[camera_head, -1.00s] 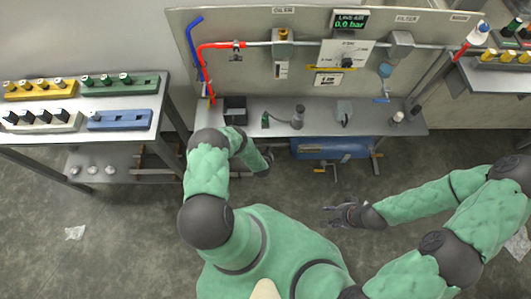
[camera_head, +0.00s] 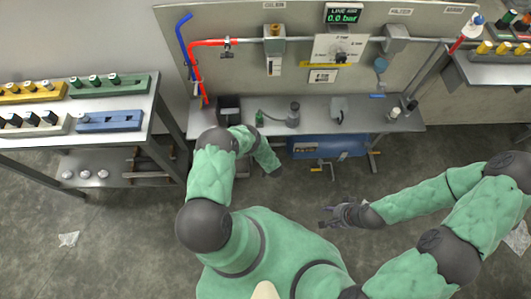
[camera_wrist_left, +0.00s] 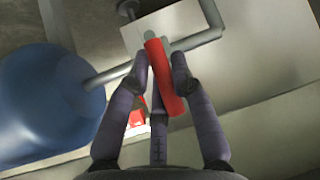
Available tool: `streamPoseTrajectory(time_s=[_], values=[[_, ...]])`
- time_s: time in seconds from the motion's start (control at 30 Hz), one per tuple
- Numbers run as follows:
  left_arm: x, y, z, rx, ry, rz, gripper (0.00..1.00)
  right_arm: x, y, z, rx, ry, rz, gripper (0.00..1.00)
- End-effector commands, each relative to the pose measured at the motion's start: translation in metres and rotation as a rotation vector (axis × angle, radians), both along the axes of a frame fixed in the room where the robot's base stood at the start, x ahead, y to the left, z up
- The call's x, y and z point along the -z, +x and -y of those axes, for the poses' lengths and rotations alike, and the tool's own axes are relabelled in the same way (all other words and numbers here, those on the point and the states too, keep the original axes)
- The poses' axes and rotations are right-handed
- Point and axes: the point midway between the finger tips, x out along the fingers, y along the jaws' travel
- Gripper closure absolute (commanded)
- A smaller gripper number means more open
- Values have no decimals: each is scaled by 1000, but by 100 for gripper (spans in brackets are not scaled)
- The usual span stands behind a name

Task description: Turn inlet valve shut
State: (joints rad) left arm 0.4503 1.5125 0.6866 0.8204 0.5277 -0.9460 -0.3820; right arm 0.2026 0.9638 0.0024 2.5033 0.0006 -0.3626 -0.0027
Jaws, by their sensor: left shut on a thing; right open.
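In the left wrist view, a red lever handle (camera_wrist_left: 168,86) stands on a grey pipe (camera_wrist_left: 195,40) beside a blue tank. My left gripper (camera_wrist_left: 160,70) is shut on the red handle, with fingers on both sides of it. In the head view my left forearm reaches down beside the bench front, and the left fingers cannot be made out there. My right gripper (camera_head: 328,215) is open and empty over the floor, in front of the bench. The line air display (camera_head: 343,14) reads 0.0 bar.
The blue tank (camera_head: 325,146) lies under the bench (camera_head: 350,122); it also shows in the left wrist view (camera_wrist_left: 48,105). A red hose (camera_head: 193,65) runs along the back panel. A side table (camera_head: 75,140) with several fittings stands at the left. The floor near my right gripper is clear.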

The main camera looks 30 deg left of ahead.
Motion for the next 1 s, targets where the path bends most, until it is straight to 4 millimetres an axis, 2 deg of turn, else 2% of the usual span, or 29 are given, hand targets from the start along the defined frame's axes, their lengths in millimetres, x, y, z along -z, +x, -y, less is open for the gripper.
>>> streamPoseTrajectory(time_s=[0.17,0.2,0.27,0.3,0.67,0.87,1.0], values=[[-1,1,-2,-1,4,1,100,0,0,0,0,0,0,52],[-1,1,-2,-1,4,2,71,0,0,0,0,0,0,52],[-1,1,-2,-1,3,2,54,0,0,0,0,0,0,52],[-1,1,-2,-1,3,2,52,0,0,0,0,0,0,52],[-2,0,0,1,0,1,52,0,0,0,0,0,0,52],[-15,-9,10,2,0,1,52,0,0,0,0,0,0,52],[-31,-20,21,4,-1,0,52,0,0,0,0,0,0,52]])
